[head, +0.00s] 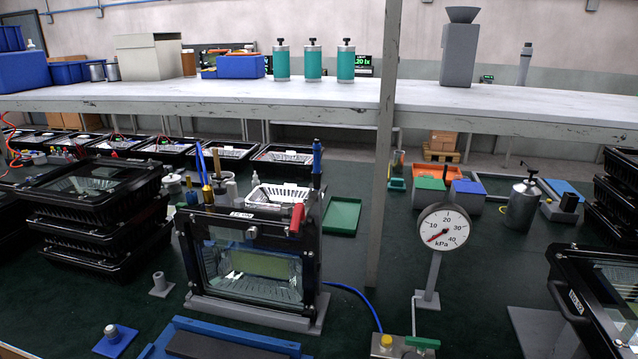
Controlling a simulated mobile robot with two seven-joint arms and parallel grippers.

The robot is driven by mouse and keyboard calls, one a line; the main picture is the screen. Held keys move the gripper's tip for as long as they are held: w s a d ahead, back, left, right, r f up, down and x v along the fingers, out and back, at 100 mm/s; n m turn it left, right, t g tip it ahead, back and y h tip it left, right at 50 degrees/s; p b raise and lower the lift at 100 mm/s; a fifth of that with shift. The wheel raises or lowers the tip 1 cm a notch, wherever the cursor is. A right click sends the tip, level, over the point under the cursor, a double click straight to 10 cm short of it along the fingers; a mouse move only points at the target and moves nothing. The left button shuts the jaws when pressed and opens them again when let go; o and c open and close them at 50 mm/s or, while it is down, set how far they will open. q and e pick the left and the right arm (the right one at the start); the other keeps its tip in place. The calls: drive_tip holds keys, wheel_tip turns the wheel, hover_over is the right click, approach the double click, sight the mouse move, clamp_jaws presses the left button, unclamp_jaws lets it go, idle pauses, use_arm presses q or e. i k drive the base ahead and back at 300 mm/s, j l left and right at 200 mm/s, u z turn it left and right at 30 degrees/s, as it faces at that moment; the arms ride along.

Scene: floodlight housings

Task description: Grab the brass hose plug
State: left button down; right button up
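Small brass-coloured pieces stand among the tools behind the upright floodlight housing at the centre. One is a short brass-coloured cylinder (208,194); a taller, thin brass-coloured piece (217,164) rises beside it. I cannot tell which of them, if either, is the hose plug. The floodlight housing (254,312) stands in a grey base, with a red-handled clamp (297,219) at its top right. A blue hose (357,297) runs from it to a fitting block with a yellow cap (386,341), near the dial gauge (443,230). Neither gripper is in view.
Stacked black housings (95,215) stand at the left, and another housing (595,300) is at the right. A grey post (383,150) rises behind the hose. A blue fixture (225,338) lies in front.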

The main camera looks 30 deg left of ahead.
sight(207, 190)
drive_tip(key=u, duration=1.6)
